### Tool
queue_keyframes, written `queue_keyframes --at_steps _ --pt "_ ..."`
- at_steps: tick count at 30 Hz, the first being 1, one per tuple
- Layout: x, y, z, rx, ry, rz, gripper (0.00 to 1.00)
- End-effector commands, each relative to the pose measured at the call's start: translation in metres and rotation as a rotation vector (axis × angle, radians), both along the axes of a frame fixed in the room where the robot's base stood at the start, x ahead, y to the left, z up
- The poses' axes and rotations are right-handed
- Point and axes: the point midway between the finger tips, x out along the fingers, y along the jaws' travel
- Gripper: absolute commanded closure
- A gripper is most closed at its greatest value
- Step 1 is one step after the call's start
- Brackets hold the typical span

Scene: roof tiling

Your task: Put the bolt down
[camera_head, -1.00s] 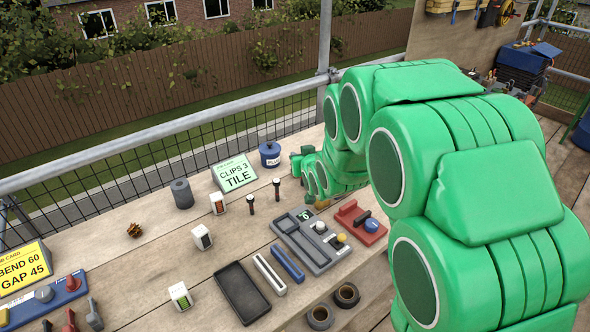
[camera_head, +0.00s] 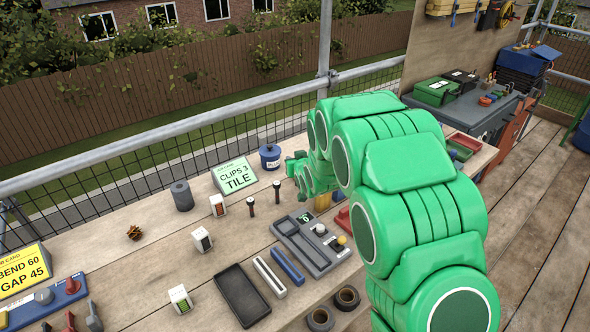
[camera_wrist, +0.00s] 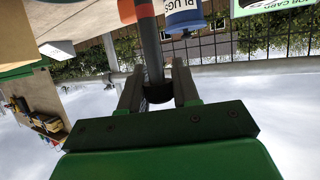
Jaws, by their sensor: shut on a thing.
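My gripper (camera_wrist: 157,88) is shut on a dark grey rod with an orange band, which I take to be the bolt (camera_wrist: 150,50). The rod sits between both fingers in the wrist view, its black end at the jaws and its other end cut off by the frame. There the fingers and the held bolt are hidden or too small to make out. Two dark bolt-like pieces, one left (camera_head: 250,204) and one right (camera_head: 276,190), stand upright on the bench, left of my wrist.
A blue plugs tub (camera_head: 270,158) stands beside my wrist, with the clips card (camera_head: 235,176) to its left. A grey tray unit (camera_head: 306,247), a black tray (camera_head: 242,294) and two dark rings lie nearer. A railing (camera_head: 180,138) runs behind. Bare wood shows at left.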

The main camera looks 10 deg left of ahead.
Motion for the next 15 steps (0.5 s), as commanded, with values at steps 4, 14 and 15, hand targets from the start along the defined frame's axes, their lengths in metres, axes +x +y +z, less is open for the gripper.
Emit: queue_keyframes --at_steps 4,14,15 --pt "0.004 0.001 -0.004 0.000 0.000 0.000 1.00" --pt "0.008 0.003 -0.027 -0.001 0.002 0.000 1.00" --pt "0.008 0.003 -0.033 -0.001 0.003 0.000 1.00"
